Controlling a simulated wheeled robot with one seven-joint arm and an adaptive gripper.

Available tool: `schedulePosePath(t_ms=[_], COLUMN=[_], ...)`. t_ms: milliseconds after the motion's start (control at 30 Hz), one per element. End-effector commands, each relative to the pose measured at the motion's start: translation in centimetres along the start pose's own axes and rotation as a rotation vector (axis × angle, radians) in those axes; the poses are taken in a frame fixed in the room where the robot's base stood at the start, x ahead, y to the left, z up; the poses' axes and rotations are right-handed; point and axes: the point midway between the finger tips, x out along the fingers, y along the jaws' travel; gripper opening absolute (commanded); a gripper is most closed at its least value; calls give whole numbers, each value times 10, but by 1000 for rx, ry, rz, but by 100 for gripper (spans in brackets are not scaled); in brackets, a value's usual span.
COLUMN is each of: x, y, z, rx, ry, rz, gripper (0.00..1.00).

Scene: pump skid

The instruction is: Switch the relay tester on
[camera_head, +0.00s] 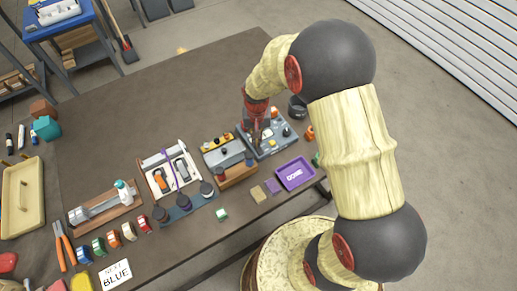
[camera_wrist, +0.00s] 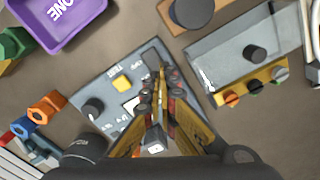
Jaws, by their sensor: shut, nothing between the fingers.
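The relay tester, a blue-grey box (camera_head: 285,142) with controls on its top, stands near the table's right edge in the head view. In the wrist view its panel (camera_wrist: 108,78) shows a black knob (camera_wrist: 93,107), a yellow button (camera_wrist: 121,83) and small white lettering, partly unreadable. My gripper (camera_head: 257,140) points down over the tester's left part. In the wrist view my gripper (camera_wrist: 158,82) is shut and empty, its fingers together over the panel. They hide part of the panel; I cannot tell whether the tips touch it. No power switch can be made out clearly.
Left of the tester is a wooden-based box with a grey top (camera_head: 226,156). A purple tray marked DONE (camera_head: 296,174) lies in front. A dark round cup (camera_head: 297,107) stands behind. The table's back middle (camera_head: 150,100) is clear.

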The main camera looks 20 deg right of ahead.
Motion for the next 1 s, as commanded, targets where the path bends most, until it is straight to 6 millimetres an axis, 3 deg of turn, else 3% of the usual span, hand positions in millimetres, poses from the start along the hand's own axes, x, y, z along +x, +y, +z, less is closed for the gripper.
schedulePosePath(t_ms=[1000], x=[12], y=[0], z=[0], rx=[0], ry=[0], rz=[0], gripper=[0])
